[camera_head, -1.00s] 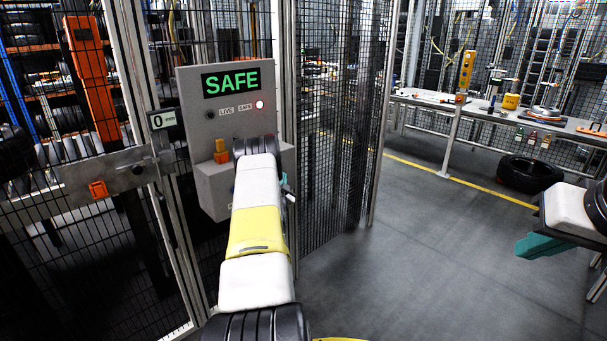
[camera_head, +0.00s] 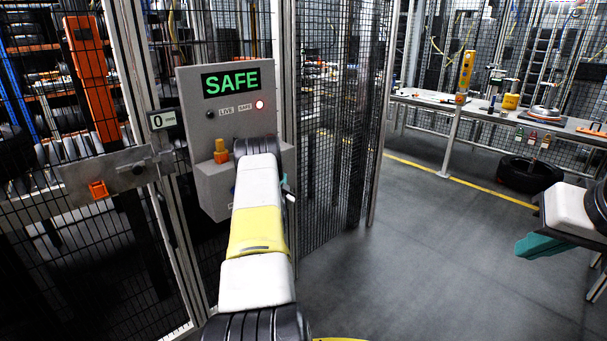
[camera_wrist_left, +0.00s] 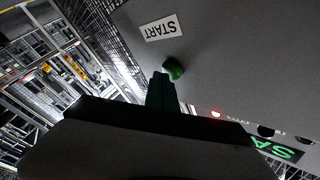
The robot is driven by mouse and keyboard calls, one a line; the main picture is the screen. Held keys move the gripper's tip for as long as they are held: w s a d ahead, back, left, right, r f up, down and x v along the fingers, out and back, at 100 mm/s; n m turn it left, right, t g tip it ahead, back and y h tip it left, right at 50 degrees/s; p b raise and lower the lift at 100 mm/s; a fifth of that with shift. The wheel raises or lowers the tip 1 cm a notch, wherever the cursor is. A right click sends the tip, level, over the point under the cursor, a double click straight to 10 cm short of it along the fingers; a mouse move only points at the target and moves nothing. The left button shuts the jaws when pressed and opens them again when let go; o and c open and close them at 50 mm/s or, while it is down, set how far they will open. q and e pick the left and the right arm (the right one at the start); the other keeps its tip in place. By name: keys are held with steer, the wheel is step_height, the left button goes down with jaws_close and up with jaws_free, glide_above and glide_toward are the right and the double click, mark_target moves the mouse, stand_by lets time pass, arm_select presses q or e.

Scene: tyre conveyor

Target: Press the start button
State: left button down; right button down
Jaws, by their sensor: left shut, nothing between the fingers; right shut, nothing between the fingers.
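The green start button (camera_wrist_left: 174,68) shows in the left wrist view, on the grey panel below a START label (camera_wrist_left: 161,28). My left gripper (camera_wrist_left: 161,78) is shut and empty, its green fingertips right beside the button; I cannot tell whether they touch it. The grey control box (camera_head: 187,95) has a display (camera_head: 231,82) reading SAFE in green and a red lamp (camera_head: 260,105) lit beside the SAFE label. My right gripper (camera_head: 535,246) is shut and empty at the right, away from the box.
A yellow-and-orange device (camera_head: 221,151) sits on the box. A workbench (camera_head: 430,100) stands at the back right, with a tyre (camera_head: 528,175) on the floor. The middle floor is clear.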

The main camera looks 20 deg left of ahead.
arm_select(q)
steer(key=shift+s+d, duration=0.25)
steer(key=shift+d, duration=0.3)
steer(key=shift+s+d, duration=0.3)
steer(key=shift+d, duration=0.45)
steer(key=shift+s+d, duration=0.35)
steer(key=shift+d, duration=0.45)
steer(key=shift+s+d, duration=0.3)
steer(key=shift+d, duration=0.45)
